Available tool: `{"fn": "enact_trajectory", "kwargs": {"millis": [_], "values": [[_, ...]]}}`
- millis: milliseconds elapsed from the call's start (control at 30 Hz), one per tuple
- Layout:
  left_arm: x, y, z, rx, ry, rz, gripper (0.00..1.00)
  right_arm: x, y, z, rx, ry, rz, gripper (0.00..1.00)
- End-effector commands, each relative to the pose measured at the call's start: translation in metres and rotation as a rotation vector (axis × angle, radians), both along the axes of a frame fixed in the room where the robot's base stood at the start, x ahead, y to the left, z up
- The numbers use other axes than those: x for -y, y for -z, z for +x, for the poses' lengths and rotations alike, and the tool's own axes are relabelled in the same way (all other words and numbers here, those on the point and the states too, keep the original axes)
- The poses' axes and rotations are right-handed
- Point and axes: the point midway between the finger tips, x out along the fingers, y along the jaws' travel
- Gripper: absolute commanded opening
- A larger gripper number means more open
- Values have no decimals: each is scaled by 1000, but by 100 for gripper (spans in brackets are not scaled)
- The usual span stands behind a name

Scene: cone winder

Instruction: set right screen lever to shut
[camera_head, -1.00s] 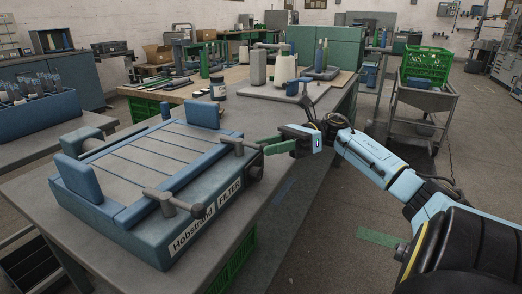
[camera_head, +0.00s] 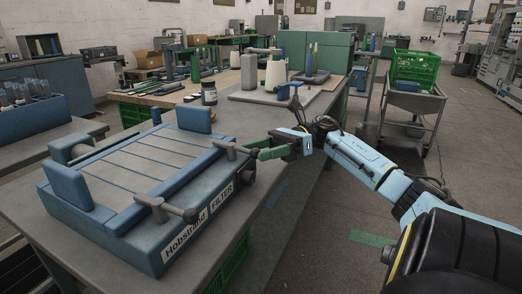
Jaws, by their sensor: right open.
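The blue filter unit (camera_head: 116,235), with a slatted grey top and labels reading "Hobstrand" and "FILTER", sits on the grey bench. One grey lever (camera_head: 229,148) with a round knob is at its right corner, nearest my gripper. A second grey lever (camera_head: 162,209) with a dark knob is on the near front edge. My right gripper (camera_head: 258,152), with green fingers, is beside the right-corner lever, its fingers pointing left at the lever's end. It is open. Whether the fingers touch or straddle the lever cannot be told. My left gripper is out of view.
A dark jar (camera_head: 209,93) stands behind the unit. White cones (camera_head: 275,73) and a grey block stand on a board farther back. The bench's right edge runs under my right arm. A cart with a green crate (camera_head: 415,68) stands at right; the floor between is clear.

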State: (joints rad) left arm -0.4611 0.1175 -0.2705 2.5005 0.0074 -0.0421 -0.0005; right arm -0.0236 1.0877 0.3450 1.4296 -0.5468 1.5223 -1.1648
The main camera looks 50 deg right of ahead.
Motion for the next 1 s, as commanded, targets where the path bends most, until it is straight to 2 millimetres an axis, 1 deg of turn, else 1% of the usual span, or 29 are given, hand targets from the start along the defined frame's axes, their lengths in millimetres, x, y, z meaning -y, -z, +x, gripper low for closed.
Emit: {"fn": "enact_trajectory", "kwargs": {"millis": [167, 233, 433, 600, 800, 1000], "values": [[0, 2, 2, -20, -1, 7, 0, 8, -1, -1, 1, 3, 0, 59], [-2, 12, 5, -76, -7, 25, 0, 16, -1, -4, 0, 4, 0, 59], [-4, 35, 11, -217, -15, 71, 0, 52, -3, -17, 0, 4, 1, 59], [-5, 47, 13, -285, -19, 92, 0, 81, -2, -27, 1, 3, 1, 59], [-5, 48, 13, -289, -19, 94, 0, 107, -1, -36, 2, 1, 0, 59], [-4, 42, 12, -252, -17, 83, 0, 121, 0, -41, 2, 0, -1, 59]]}}
